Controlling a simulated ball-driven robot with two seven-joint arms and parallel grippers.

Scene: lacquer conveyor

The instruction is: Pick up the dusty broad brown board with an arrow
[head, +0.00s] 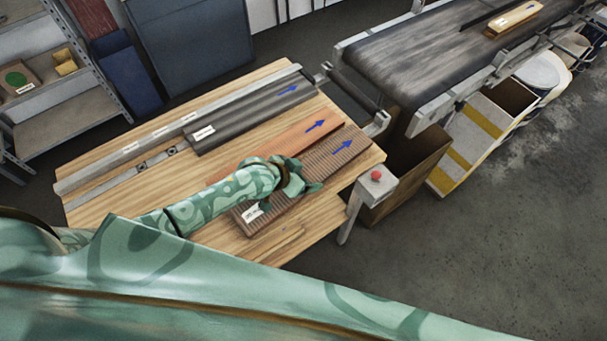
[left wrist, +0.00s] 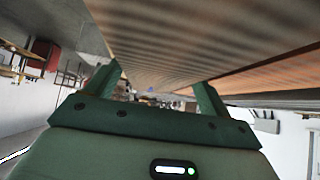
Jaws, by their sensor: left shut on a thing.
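The broad brown ribbed board (head: 333,166) is at the right side of the wooden worktable, with a blue arrow near its far end and a white label near its near end. My left gripper (head: 304,184) reaches across its middle and is shut on it. The arm hides part of the board. In the left wrist view the board (left wrist: 190,40) fills the top, above and between the two fingers of my left gripper (left wrist: 160,85). I cannot tell whether it is clear of the table. My right gripper is not in view.
A narrower reddish board (head: 285,140) with a blue arrow lies just beside it. A dark grey board (head: 245,118) lies along the metal rail (head: 180,128) on the worktable (head: 135,190). A red button post (head: 376,177) stands at the table's right corner, near the conveyor (head: 440,50).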

